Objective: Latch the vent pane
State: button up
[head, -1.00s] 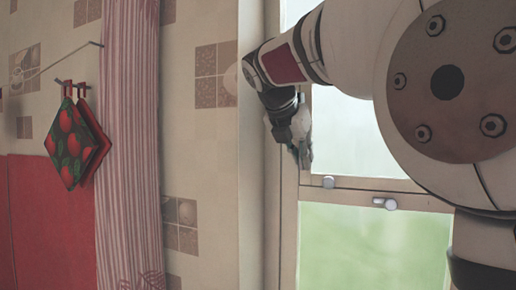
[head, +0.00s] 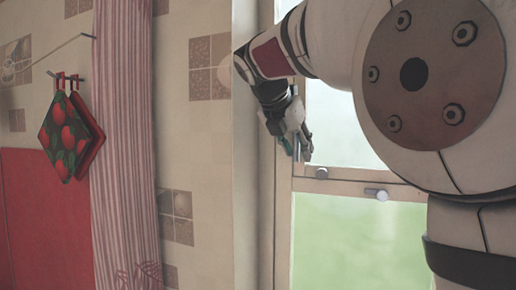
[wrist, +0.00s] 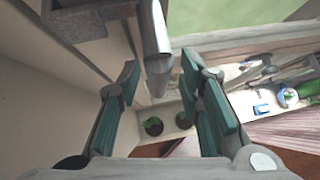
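The vent pane (head: 345,125) is the pale upper pane of the window, partly hidden by my arm. Two round grey knobs show at its lower rail: a left knob (head: 321,173) and a right knob (head: 376,194) on a short plate. My gripper (head: 303,150) is at the pane's left side, just above the left knob. In the wrist view my gripper (wrist: 165,100) has its teal-padded fingers apart. A grey metal handle (wrist: 156,45) reaches down between them, with a gap visible on each side. I cannot tell whether the pane is fully closed.
The wall and window frame (head: 258,200) stand close to the left of my gripper. A striped curtain (head: 125,150) and hanging pot holders (head: 70,137) are further left. The wrist view shows potted plants (wrist: 153,126) below and cluttered items (wrist: 285,95) at right.

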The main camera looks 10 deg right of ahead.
jog(key=v, duration=1.2)
jog(key=s+d+f+m+y, duration=0.2)
jog(key=s+d+f+m, duration=0.15)
jog(key=f+m, duration=0.2)
jog(key=s+d+f+m+y, duration=0.2)
jog(key=s+f+m, duration=0.3)
jog(key=f, duration=0.2)
jog(key=s+a+f+m+y+b, duration=0.1)
jog(key=s+a+f+m+y, duration=0.1)
jog(key=s+f+m, duration=1.4)
notch_tip(320, 180, down, 3)
jog(key=shift+s+a+f+g+b, duration=0.25)
jog(key=shift+a+g+b, duration=0.1)
jog(key=shift+a, duration=0.4)
jog(key=shift+m, duration=0.25)
